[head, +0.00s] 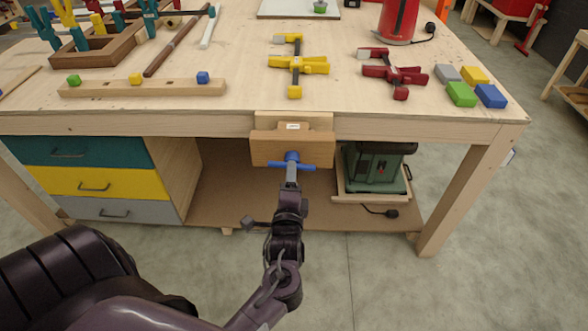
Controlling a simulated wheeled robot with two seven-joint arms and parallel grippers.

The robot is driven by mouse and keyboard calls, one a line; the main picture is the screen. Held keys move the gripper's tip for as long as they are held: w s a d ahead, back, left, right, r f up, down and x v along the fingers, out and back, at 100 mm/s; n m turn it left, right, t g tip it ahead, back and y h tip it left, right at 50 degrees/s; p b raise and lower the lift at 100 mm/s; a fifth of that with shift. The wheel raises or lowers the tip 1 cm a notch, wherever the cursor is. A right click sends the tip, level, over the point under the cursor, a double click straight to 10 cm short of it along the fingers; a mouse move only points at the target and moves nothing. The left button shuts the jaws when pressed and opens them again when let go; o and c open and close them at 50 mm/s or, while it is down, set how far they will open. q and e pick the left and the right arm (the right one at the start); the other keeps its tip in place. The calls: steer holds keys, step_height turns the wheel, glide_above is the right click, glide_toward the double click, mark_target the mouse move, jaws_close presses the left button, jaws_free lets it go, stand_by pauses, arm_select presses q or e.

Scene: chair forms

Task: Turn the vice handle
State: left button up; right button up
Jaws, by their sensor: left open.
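The vice has a wooden jaw (265,149) mounted on the front edge of the workbench. Its blue handle (306,167) is a short bar, lying roughly level across the front of the jaw with a round blue hub at its middle. My left gripper (291,177) reaches up from below and in front of the vice, its tip right at the middle of the handle. It is open. I cannot tell whether its fingers touch the handle, and the gripper hides part of the bar's lower middle. My right gripper is not in view.
On the workbench (235,105) are a yellow clamp (298,65), a red clamp (395,73), coloured blocks (462,94) and a wooden rail (142,89) with small cubes. Drawers (92,182) stand below left, a green machine (375,169) below right. The floor in front is clear.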

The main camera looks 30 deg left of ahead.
arm_select(q)
steer(key=x, duration=0.4)
steer(key=shift+w, duration=0.3)
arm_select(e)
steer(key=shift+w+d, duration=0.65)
arm_select(q)
steer(key=shift+c, duration=0.5)
steer(key=c, duration=0.9)
steer(key=m+p, duration=0.1)
steer(key=p, duration=0.2)
steer(key=shift+r+p, duration=0.2)
steer(key=shift+p, duration=0.2)
steer(key=shift+f+m+p, duration=0.15)
steer(key=shift+m+p, duration=0.25)
steer(key=shift+f, duration=0.1)
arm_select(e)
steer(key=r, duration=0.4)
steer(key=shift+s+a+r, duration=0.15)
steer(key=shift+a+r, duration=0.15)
